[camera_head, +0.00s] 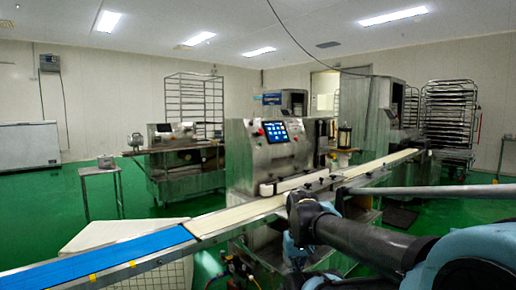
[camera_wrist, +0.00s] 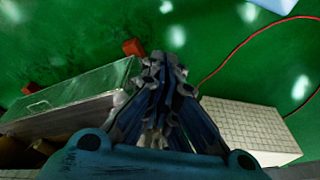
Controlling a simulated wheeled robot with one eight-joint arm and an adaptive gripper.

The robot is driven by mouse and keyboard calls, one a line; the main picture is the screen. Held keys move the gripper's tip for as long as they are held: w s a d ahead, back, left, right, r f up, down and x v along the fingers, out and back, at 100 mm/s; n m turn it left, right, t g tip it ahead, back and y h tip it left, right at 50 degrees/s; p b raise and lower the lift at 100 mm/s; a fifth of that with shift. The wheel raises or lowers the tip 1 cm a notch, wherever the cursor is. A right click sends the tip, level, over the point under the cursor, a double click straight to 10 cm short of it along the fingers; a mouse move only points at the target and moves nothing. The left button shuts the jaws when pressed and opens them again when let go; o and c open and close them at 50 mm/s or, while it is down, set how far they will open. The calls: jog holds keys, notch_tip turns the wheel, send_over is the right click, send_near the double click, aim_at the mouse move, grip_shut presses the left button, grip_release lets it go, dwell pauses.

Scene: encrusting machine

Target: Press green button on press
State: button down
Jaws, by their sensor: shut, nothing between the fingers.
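A steel machine (camera_head: 262,160) with a lit touchscreen (camera_head: 275,132) stands mid-picture in the head view, behind the conveyor. Small red spots show beside its screen. I cannot make out a green button on it. My gripper (camera_wrist: 172,64) shows in the wrist view with its fingers together and nothing between them. It is over the green floor, apart from any button. In the head view my arm reaches in from the lower right in front of the conveyor, and the fingertips cannot be told there.
A conveyor with a blue belt (camera_head: 100,262) and a cream belt (camera_head: 235,216) runs across the front. In the wrist view, a steel-edged unit (camera_wrist: 75,97) is left, a white gridded box (camera_wrist: 248,130) right, and a red cable (camera_wrist: 240,47) beyond. Racks (camera_head: 450,112) stand far right.

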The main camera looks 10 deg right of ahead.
aim_at(261, 144)
jog(key=w+r+n+t+h, duration=0.1)
jog(key=w+r+n+t, duration=0.1)
jog(key=w+r, duration=1)
jog(key=w+d+r+n+t+h, duration=0.1)
jog(key=w+r+n+t, duration=0.1)
jog(key=w+r, duration=1.1)
jog(key=w+d+r+n+t+h, duration=0.1)
jog(key=w+r+t, duration=0.3)
jog(key=w+r, duration=0.8)
jog(key=w+n, duration=0.1)
jog(key=w, duration=1.3)
jog(key=shift+d+r, duration=0.25)
jog(key=shift+r, duration=0.15)
jog(key=w+a+f, duration=0.4)
jog(key=w, duration=0.2)
jog(key=shift+w+a, duration=0.2)
jog(key=shift+a, duration=0.15)
jog(key=shift+w+a+f, duration=0.3)
jog(key=shift+w+a, duration=0.1)
jog(key=shift+w, duration=0.05)
jog(key=shift+s+d+r, duration=0.1)
jog(key=shift+s, duration=0.05)
jog(key=shift+s+d+r, duration=0.25)
jog(key=shift+s+d, duration=0.05)
jog(key=shift+s, duration=0.15)
